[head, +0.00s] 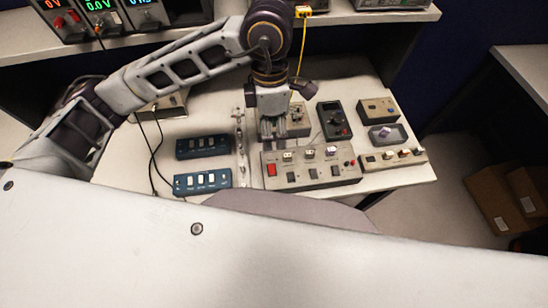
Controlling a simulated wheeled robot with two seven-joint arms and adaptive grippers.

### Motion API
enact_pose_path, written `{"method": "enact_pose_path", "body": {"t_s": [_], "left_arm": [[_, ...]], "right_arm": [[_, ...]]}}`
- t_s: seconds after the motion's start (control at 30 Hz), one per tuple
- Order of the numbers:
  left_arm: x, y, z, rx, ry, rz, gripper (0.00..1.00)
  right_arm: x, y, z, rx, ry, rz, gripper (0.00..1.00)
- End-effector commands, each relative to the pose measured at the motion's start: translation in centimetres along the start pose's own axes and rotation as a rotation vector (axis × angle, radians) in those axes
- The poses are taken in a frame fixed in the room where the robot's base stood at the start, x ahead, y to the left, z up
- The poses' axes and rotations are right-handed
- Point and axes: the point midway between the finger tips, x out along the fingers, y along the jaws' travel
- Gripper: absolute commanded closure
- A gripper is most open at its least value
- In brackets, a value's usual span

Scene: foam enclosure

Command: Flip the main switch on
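A grey control box (315,177) lies on the white desk, with a red rocker switch (271,170) at its left end, white-topped parts along its back and dark switches in front. I cannot tell whether the red rocker is the main switch, nor its position. My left arm reaches in from the left, and its gripper (272,130) points down just behind the box's left part, above the red rocker in the picture. The fingers look close together, but whether they are open or shut is unclear. The gripper partly hides a small grey box (298,115). My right gripper is out of view.
Two blue switch strips (203,146) (202,181) lie left of the control box. A black handheld device (335,120), a beige box (378,110) and a small switch panel (392,159) lie to the right. A shelf (350,16) with power supplies runs behind. Cardboard boxes (500,200) stand on the floor.

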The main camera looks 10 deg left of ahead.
Motion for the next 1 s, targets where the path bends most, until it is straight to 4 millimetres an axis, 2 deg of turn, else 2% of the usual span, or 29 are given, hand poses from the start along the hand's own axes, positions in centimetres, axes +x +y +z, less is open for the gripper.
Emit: {"method": "enact_pose_path", "body": {"t_s": [0.47, 0.67, 1.0], "left_arm": [[0.8, 0.0, 0.0, 0.0, 0.001, -0.002, 0.48], [2.5, -0.1, 0.0, -0.001, 0.002, -0.003, 0.48], [6.8, 0.0, 0.0, -0.001, 0.002, -0.003, 0.48]], "right_arm": [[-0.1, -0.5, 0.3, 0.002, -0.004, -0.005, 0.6], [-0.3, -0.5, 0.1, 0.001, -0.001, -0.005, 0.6], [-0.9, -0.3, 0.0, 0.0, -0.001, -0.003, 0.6]]}}
